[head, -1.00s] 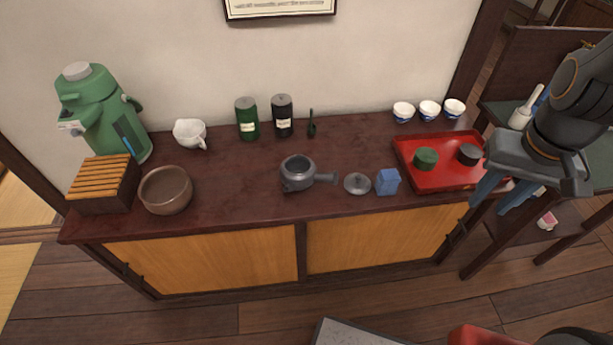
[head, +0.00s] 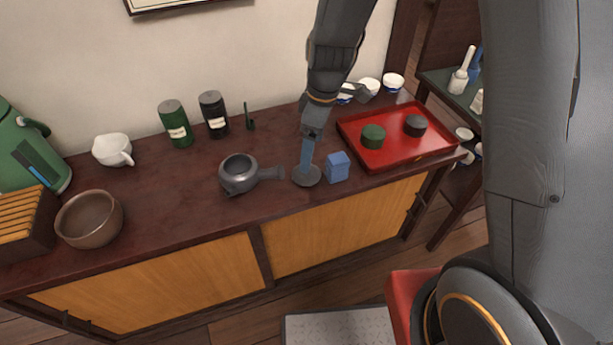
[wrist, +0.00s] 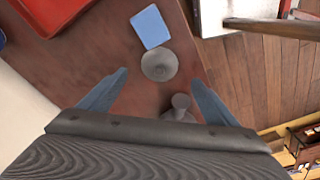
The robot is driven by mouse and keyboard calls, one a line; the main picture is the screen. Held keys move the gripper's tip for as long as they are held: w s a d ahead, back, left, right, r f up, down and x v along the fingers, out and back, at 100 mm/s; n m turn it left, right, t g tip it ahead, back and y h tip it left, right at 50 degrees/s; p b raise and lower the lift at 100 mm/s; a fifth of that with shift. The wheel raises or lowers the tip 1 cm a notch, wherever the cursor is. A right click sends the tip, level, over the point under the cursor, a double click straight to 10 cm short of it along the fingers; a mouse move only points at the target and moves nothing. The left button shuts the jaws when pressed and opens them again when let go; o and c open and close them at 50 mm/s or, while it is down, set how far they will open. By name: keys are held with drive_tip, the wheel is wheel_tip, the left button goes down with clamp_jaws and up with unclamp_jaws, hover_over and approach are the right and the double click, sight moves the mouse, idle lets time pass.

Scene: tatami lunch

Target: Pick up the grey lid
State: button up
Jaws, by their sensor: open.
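The grey lid (head: 307,177) lies on the dark red-brown cabinet top, between the grey side-handled teapot (head: 240,174) and a small blue box (head: 337,167). In the wrist view the round lid (wrist: 159,66) shows beyond and between my blue fingertips, with the blue box (wrist: 150,27) just past it. My gripper (wrist: 155,95) is open and empty, pointing down at the lid. In the head view my gripper (head: 307,155) partly covers the lid; whether a finger touches it I cannot tell. The teapot's handle end (wrist: 181,102) shows between the fingers in the wrist view.
A red tray (head: 375,160) with a green and a black container is to the right. Two canisters (head: 175,125) and white cups (head: 369,88) stand along the wall. A brown bowl (head: 89,219) is at left. The cabinet's front edge is close to the lid.

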sight(313, 177)
drive_tip(key=shift+w+a+f+n, duration=0.15)
drive_tip(key=shift+a+f+n, duration=0.05)
drive_tip(key=shift+f, duration=0.2)
drive_tip(key=shift+w+a+f+n, duration=0.15)
drive_tip(key=shift+a+f+n, duration=0.05)
drive_tip(key=shift+f, duration=0.2)
drive_tip(key=shift+a+f+p, duration=0.2)
drive_tip(key=shift+f+p, duration=0.25)
drive_tip(key=shift+f, duration=1.3)
drive_tip(key=shift+a+f+p, duration=0.15)
drive_tip(key=shift+f+p, duration=0.3)
drive_tip(key=shift+f, duration=1.3)
drive_tip(key=c, duration=1)
